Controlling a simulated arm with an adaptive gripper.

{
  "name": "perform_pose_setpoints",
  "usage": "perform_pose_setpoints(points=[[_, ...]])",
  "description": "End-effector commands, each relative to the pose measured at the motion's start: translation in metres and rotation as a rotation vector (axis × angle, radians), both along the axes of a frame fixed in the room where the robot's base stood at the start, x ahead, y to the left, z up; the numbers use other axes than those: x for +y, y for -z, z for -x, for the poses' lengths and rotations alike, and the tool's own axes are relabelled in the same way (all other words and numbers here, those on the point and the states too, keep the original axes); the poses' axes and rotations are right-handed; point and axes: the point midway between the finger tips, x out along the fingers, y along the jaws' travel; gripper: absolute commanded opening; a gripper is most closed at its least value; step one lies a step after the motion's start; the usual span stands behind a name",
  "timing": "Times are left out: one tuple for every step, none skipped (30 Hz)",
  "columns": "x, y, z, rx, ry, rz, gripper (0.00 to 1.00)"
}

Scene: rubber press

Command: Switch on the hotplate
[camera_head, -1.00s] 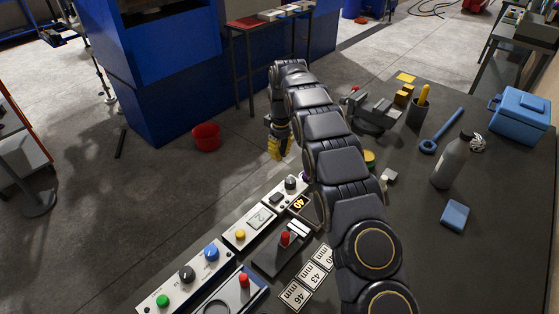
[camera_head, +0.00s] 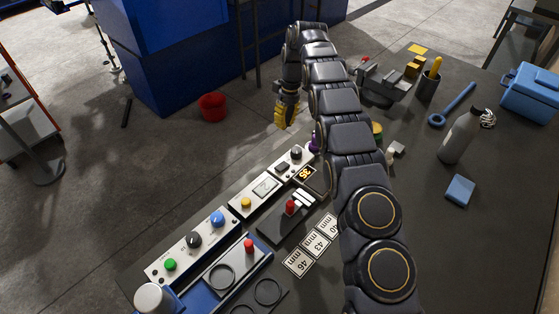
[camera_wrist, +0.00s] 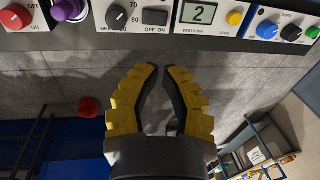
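The hotplate's controls show on a pale panel at the bench edge. In the wrist view, a dark rocker switch (camera_wrist: 155,17) marked ON OFF sits beside a black numbered heating knob (camera_wrist: 116,17). I cannot tell which way the switch is set.
A display reading 2 (camera_wrist: 199,13) and a yellow button (camera_wrist: 234,18) neighbour the switch. A purple knob (camera_wrist: 68,9) lies on the other side. Open floor lies beyond the bench, with a red bucket (camera_head: 212,106).

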Motion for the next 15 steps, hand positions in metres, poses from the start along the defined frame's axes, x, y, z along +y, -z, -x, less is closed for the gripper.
perform_pose_setpoints(points=[[0.000, 0.000, 0.000, 0.000, 0.000, 0.000, 0.00], [0.000, 0.000, 0.000, 0.000, 0.000, 0.000, 0.00], [0.000, 0.002, 0.000, 0.001, 0.000, 0.001, 0.00], [0.000, 0.003, 0.001, 0.002, 0.000, 0.001, 0.00], [0.001, 0.005, 0.001, 0.004, 0.000, 0.001, 0.00], [0.001, 0.008, 0.002, 0.005, -0.001, 0.001, 0.00], [0.001, 0.012, 0.003, 0.007, -0.001, 0.001, 0.00], [0.002, 0.015, 0.003, 0.008, -0.001, 0.001, 0.00], [0.002, 0.021, 0.003, 0.006, -0.001, 0.001, 0.00], [0.003, 0.026, 0.004, 0.006, -0.001, 0.001, 0.00], [0.003, 0.031, 0.005, 0.006, -0.001, 0.001, 0.00], [0.005, 0.040, 0.006, 0.008, -0.001, 0.001, 0.00], [0.005, 0.047, 0.007, 0.007, -0.001, 0.001, 0.00], [0.006, 0.054, 0.008, 0.008, -0.001, 0.001, 0.00], [0.007, 0.063, 0.009, 0.008, -0.002, 0.001, 0.00]])
